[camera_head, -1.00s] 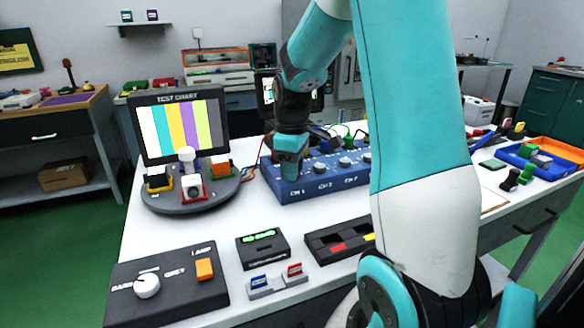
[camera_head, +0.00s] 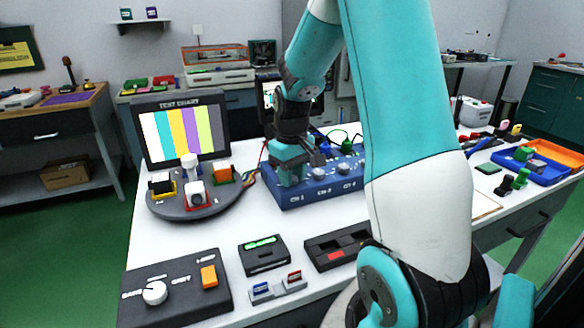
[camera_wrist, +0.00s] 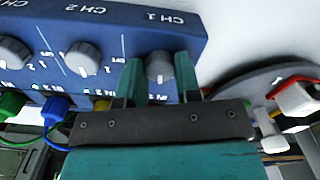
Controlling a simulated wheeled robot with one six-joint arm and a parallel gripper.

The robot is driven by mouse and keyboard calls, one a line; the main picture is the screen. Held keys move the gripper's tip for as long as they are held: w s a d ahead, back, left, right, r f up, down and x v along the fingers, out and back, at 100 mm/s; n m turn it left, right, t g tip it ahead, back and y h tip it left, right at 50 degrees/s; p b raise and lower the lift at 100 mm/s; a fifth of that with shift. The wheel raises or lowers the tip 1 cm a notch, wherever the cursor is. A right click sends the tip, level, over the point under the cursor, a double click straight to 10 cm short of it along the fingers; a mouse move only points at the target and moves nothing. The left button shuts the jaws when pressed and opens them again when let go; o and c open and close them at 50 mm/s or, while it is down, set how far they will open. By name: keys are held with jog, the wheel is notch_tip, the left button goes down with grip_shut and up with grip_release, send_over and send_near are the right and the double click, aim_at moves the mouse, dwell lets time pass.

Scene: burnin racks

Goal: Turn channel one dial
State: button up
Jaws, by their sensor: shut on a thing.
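The blue channel box (camera_head: 320,190) stands on the white table, with a row of grey dials and CH labels on its face. In the head view my gripper (camera_head: 288,178) is at the box's left end, over the CH 1 label, and hides that dial. In the wrist view the channel one dial (camera_wrist: 160,66) is a grey knob under the CH 1 label. My gripper (camera_wrist: 160,80) has one teal finger on each side of it and is shut on it. The channel two dial (camera_wrist: 83,58) is beside it, untouched.
A dark panel with a white knob (camera_head: 154,292) and an orange switch lies in front. Coloured plugs and cables (camera_wrist: 55,108) are close to my gripper.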

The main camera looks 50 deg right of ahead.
jog(key=m+p, duration=0.2)
jog(key=m, duration=0.2)
jog(key=shift+r+m, duration=0.15)
jog(key=shift+m, duration=0.15)
jog(key=shift+w+m+p, duration=0.1)
jog(key=shift+m+p, duration=1.15)
jog(key=shift+m, duration=1.25)
jog(key=o, duration=0.9)
notch_tip(320, 180, up, 17)
jog(key=shift+r+p, duration=0.1)
jog(key=shift+p, duration=0.45)
